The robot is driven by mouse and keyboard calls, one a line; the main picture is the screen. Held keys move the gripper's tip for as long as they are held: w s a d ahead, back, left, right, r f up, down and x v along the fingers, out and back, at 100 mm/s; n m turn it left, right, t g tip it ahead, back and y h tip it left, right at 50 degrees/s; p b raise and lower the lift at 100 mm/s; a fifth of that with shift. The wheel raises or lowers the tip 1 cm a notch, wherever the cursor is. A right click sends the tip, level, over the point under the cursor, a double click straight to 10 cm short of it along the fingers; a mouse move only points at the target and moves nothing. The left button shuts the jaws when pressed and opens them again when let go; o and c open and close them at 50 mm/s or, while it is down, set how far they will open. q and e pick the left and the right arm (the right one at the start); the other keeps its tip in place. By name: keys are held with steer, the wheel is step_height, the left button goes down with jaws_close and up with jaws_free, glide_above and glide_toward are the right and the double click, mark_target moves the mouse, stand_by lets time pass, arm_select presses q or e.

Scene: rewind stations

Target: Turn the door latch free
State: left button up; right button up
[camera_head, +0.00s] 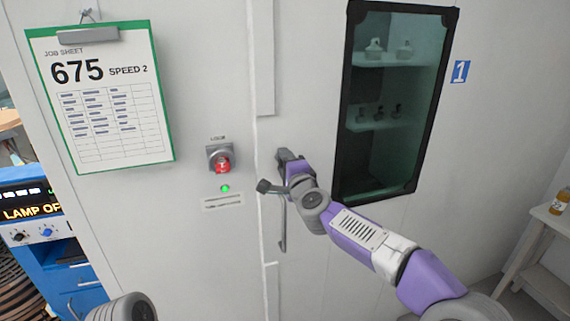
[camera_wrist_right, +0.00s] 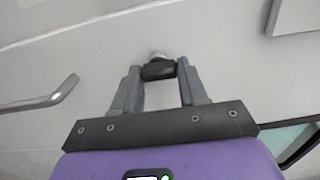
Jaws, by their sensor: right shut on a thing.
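The door (camera_head: 330,240) is pale and looks shut, with a dark-framed window. My right gripper (camera_head: 276,187) is at the door's left edge, with my wrist partly covering it. In the right wrist view, my right gripper (camera_wrist_right: 158,72) is shut on a short dark grip, which I take to be the latch (camera_wrist_right: 158,70); a pale rounded part shows just behind it. In the head view, a dark grey block (camera_head: 286,156) shows above my wrist. A vertical pull bar (camera_head: 283,235) hangs below; a bar end also shows in the wrist view (camera_wrist_right: 45,100). My left gripper is out of view.
Left of the door are a red lock button (camera_head: 223,163), a lit green lamp (camera_head: 225,188) and a clipboard job sheet (camera_head: 105,98) reading 675, speed 2. A blue cabinet (camera_head: 75,275) stands lower left. A pale stand (camera_head: 545,270) with a bottle stands at right.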

steer(key=o, duration=1.1)
steer(key=shift+c, duration=0.2)
steer(key=shift+s, duration=0.1)
steer(key=b+v, duration=0.2)
steer(key=v, duration=0.5)
steer(key=shift+s, duration=0.15)
